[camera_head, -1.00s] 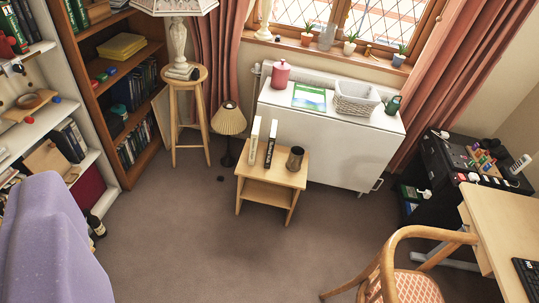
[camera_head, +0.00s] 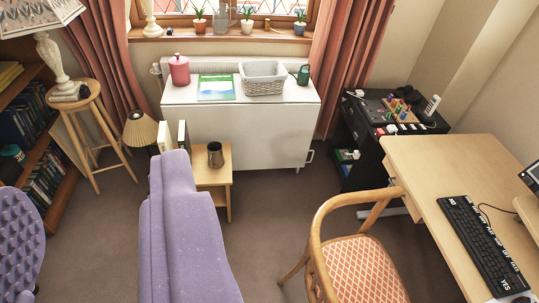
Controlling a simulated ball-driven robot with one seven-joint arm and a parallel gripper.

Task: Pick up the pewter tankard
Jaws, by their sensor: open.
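The pewter tankard (camera_head: 215,155) is a small dark grey metal mug. It stands upright on a small wooden side table (camera_head: 213,177), left of the picture's middle. My gripper (camera_head: 95,172) shows as two purple speckled fingers, spread wide apart and empty. The left finger is at the left edge and has a bumpy face. The right finger reaches up just left of the tankard in the picture and hides the left part of the table. The tankard is outside the gap between the fingers, to the right and farther off.
Two upright books (camera_head: 165,137) stand left of the tankard. A white cabinet (camera_head: 262,130) is behind the table. A wooden chair (camera_head: 355,255) and a desk (camera_head: 450,165) are at the right. A stool (camera_head: 85,110) and a lamp (camera_head: 139,130) are at the left.

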